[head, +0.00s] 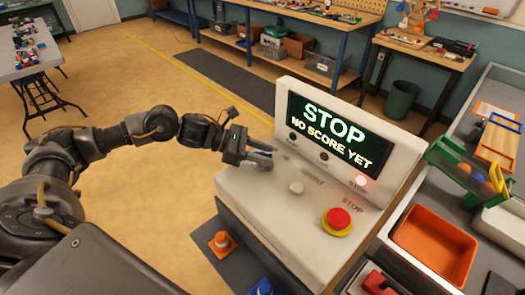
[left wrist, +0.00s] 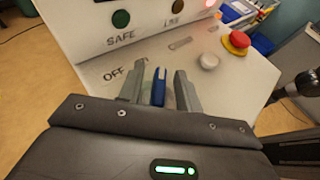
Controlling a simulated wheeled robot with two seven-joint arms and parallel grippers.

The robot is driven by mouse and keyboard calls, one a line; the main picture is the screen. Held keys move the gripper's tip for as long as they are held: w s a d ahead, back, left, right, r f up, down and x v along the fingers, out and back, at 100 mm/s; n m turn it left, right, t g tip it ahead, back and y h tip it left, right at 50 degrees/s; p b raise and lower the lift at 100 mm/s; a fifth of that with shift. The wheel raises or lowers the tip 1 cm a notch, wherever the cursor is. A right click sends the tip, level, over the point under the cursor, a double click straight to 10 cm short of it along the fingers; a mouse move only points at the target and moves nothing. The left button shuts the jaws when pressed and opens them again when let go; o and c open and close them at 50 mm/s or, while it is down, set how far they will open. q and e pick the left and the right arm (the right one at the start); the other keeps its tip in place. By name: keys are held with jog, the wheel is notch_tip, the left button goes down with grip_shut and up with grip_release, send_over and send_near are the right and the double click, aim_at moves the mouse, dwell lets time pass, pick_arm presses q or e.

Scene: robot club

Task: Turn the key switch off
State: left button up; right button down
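The console (head: 240,187) has a lit screen (head: 327,133) reading STOP, NO SCORE YET. My left gripper (head: 264,154) is at the left of its sloped top. In the left wrist view a blue key (left wrist: 158,87) stands between the two grey fingers of my left gripper (left wrist: 160,90). Gaps show on both sides of the key, so the fingers are open around it and not pressed on it. The printed OFF (left wrist: 114,73) is left of the key. The key switch's base and other label are hidden by the fingers. My right gripper is not in view.
A grey knob (head: 296,187) and a red stop button (head: 339,218) on a yellow collar sit right of my left gripper. A red lamp (head: 361,181) glows below the screen. An orange bin (head: 435,243) lies at the right.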

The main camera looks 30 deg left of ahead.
pick_arm(q)
grip_shut()
